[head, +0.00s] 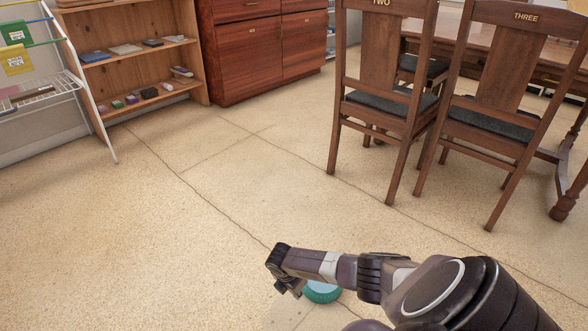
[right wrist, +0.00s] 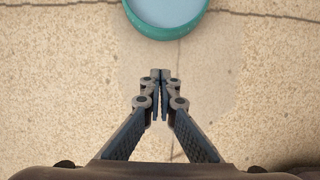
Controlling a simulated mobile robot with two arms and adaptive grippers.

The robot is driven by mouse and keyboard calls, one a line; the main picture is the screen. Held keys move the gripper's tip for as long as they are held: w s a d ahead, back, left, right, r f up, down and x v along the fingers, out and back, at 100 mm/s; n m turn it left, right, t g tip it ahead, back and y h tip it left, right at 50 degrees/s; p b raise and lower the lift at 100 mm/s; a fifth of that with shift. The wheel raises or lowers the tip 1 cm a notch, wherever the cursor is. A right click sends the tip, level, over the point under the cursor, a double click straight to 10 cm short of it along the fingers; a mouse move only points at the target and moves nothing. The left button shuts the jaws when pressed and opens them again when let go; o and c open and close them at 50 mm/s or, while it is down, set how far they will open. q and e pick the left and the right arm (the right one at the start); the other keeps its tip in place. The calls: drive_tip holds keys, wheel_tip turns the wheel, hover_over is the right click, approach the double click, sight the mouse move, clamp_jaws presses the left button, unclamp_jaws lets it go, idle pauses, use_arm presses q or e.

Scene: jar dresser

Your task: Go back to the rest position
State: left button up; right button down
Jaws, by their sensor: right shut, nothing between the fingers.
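My right gripper (head: 288,289) is low in the middle of the head view, at the end of my arm coming in from the lower right. The right wrist view shows its fingertips (right wrist: 160,76) together, with nothing between them. A round teal-rimmed thing (right wrist: 167,33) with a pale top lies beyond the fingertips there, apart from them. In the head view the teal thing (head: 322,292) is partly hidden by my right arm. A faint clear shape shows by it; I cannot tell what it rests on. My left gripper is not in view.
An open wooden shelf (head: 137,50) with small items, a white wire rack (head: 45,92) and a red-brown cabinet (head: 262,45) stand at the back left. Wooden chairs (head: 385,50) (head: 515,60) stand by a table (head: 443,27) at right. The middle floor (head: 230,170) is clear.

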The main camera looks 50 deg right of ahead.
drive_tip(key=p+v, duration=0.1)
drive_tip(key=v, duration=0.3)
drive_tip(key=shift+r+p, duration=0.1)
drive_tip(key=shift+p, duration=0.3)
